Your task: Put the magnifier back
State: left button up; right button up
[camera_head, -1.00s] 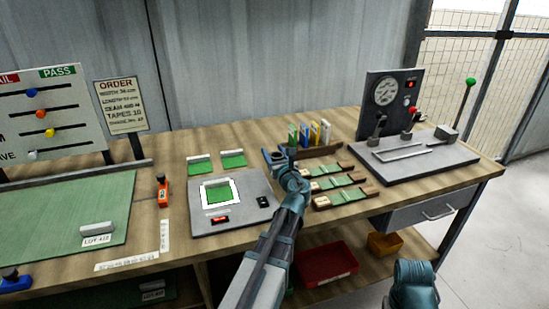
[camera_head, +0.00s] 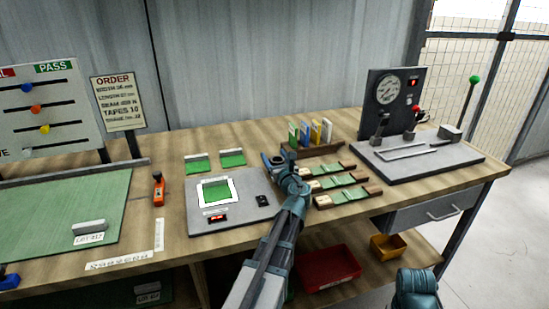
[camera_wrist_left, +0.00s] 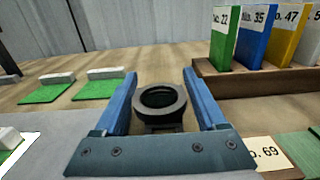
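The magnifier (camera_wrist_left: 160,103), a dark round ring with a small foot, sits between the blue fingers of my left gripper (camera_wrist_left: 160,95) in the left wrist view. In the head view my left gripper (camera_head: 276,160) is over the bench, just beyond the back right corner of the grey inspection plate (camera_head: 235,222). My right gripper is not in view; only a teal part of my right arm shows at the bottom.
Colored cards (camera_head: 315,132) stand in a wooden rack behind and right of the gripper. Several sample strips (camera_head: 330,183) lie to the right. Two green swatches (camera_head: 232,158) lie at the left. A gauge machine (camera_head: 418,153) stands at far right. Bare wood lies behind the swatches.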

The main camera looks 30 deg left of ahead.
pick_arm(q)
jog(key=shift+o, duration=0.8)
jog(key=shift+r, duration=0.2)
jog(key=v, duration=1.2)
